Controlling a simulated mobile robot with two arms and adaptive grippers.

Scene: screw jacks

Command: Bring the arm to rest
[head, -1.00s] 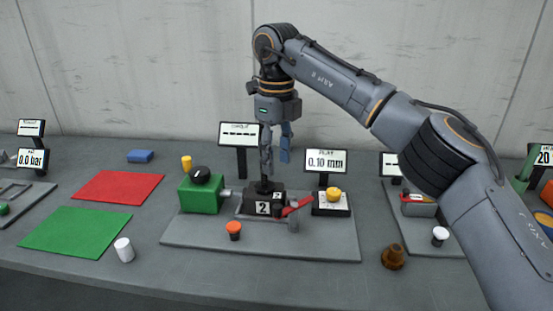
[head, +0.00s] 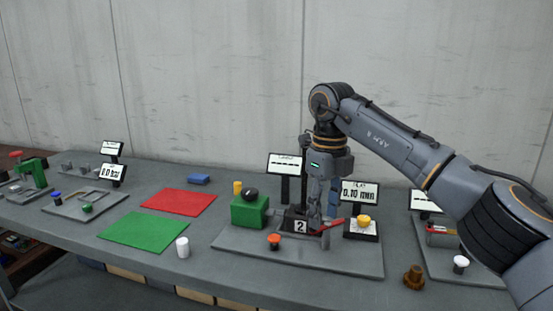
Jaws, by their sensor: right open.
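My right gripper (head: 324,208) hangs from my right arm, which comes in from the right. Its fingers point down and are open, with nothing seen between them. It is at the screw jack, a dark block marked 2 (head: 300,226), just right of the block's middle in the picture. The fingers partly cover the jack and the red lever (head: 328,227) beside it. Whether they touch either one I cannot tell. My left gripper is not in view.
The jack's grey base plate (head: 280,252) also bears a green box with a black knob (head: 249,211), an orange button (head: 274,241) and a yellow button (head: 363,220). Left are red (head: 178,202) and green (head: 142,232) mats and a white cylinder (head: 183,247). A brown knob (head: 414,276) stands right.

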